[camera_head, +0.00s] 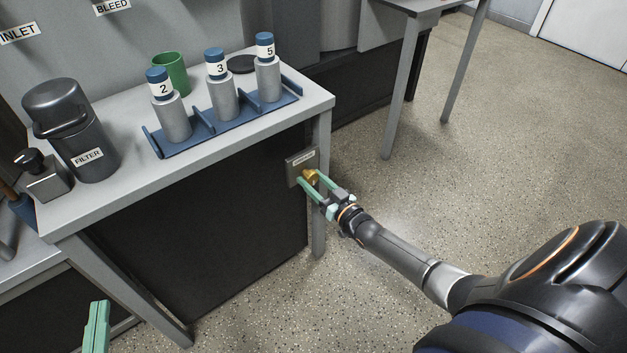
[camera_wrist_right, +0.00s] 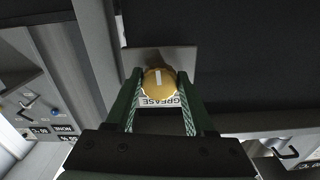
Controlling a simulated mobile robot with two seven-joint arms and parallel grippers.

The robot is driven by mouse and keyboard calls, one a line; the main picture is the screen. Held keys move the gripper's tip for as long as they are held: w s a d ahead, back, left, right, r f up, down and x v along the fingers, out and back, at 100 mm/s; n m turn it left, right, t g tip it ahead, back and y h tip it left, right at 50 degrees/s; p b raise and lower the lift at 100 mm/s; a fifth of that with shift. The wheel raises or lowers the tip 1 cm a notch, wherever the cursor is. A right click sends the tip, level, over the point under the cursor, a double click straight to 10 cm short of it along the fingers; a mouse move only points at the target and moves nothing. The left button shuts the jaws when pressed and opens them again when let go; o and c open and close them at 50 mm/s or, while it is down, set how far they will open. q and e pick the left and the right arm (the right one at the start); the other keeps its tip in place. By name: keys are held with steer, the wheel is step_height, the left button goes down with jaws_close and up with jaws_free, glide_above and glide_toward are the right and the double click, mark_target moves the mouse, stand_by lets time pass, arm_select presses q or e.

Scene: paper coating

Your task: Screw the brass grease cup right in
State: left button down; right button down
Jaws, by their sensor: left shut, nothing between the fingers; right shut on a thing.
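The brass grease cup (camera_head: 311,177) sits at a small labelled plate (camera_head: 299,165) on the side of the bench, near its front right leg. My right gripper (camera_head: 312,181) reaches it from the right and is shut on the cup. In the right wrist view the cup (camera_wrist_right: 158,83) is a round gold knob with a white line on its face, between the two green fingers (camera_wrist_right: 158,90). The label below it reads GREASE (camera_wrist_right: 157,101). How deep the cup sits is hidden. My left gripper (camera_head: 96,325) shows at the bottom left, shut and empty, away from the cup.
On the bench (camera_head: 128,190) stand a dark filter canister (camera_head: 75,130), a blue rack (camera_head: 238,126) with three numbered bottles and a green cup (camera_head: 171,73). The bench leg (camera_head: 318,235) is close to my right gripper.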

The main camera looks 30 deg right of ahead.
steer(key=shift+m, duration=0.5)
steer(key=shift+c, duration=1.3)
jaws_free()
steer(key=shift+s, duration=0.4)
steer(key=s+p, duration=0.1)
steer(key=s, duration=0.1)
steer(key=s+p, duration=0.1)
steer(key=s, duration=0.1)
steer(key=shift+s+d+r, duration=0.1)
steer(key=shift+s+d, duration=0.1)
arm_select(q)
steer(key=s+f+n+g+y, duration=0.1)
steer(key=s+f+g, duration=0.3)
steer(key=f, duration=0.4)
steer(key=s+f+n+g+p, duration=0.1)
steer(key=s+f+g, duration=0.3)
steer(key=f, duration=0.5)
steer(key=shift+y, duration=0.4)
arm_select(e)
glide_toward(313, 180)
steer(key=s, duration=0.2)
steer(key=shift+s+d, duration=0.15)
steer(key=shift+s, duration=0.15)
arm_select(q)
steer(key=shift+s, duration=0.1)
